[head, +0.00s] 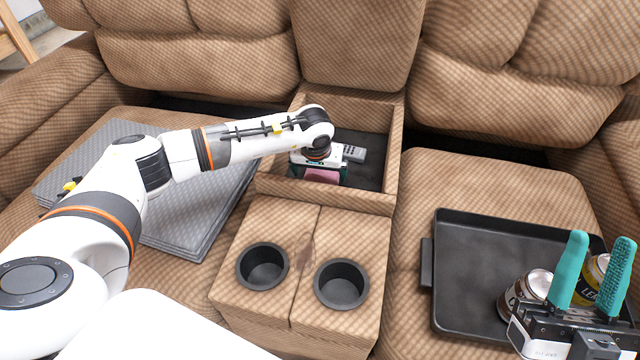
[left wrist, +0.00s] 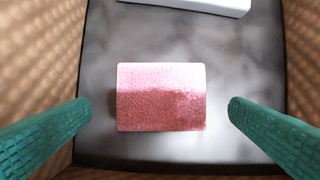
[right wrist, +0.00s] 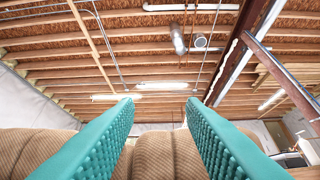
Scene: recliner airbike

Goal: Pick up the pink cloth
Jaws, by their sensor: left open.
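The pink cloth (left wrist: 160,97) lies flat as a small folded rectangle on the dark floor of the console compartment. In the head view the pink cloth (head: 322,176) shows only in part, under my left gripper (head: 320,172). My left gripper points down into the compartment. In the left wrist view its teal fingers are wide apart, one on each side of the cloth, with gaps between them and it. My right gripper (head: 592,275) points upward at the lower right, its two teal fingers apart and nothing between them.
A grey remote (head: 354,153) lies in the compartment behind the cloth. The compartment's walls (head: 397,150) surround my left gripper. Two cup holders (head: 342,284) are in front. A black tray (head: 470,240) with cans (head: 527,290) is on the right seat, grey folded fabric (head: 200,215) on the left.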

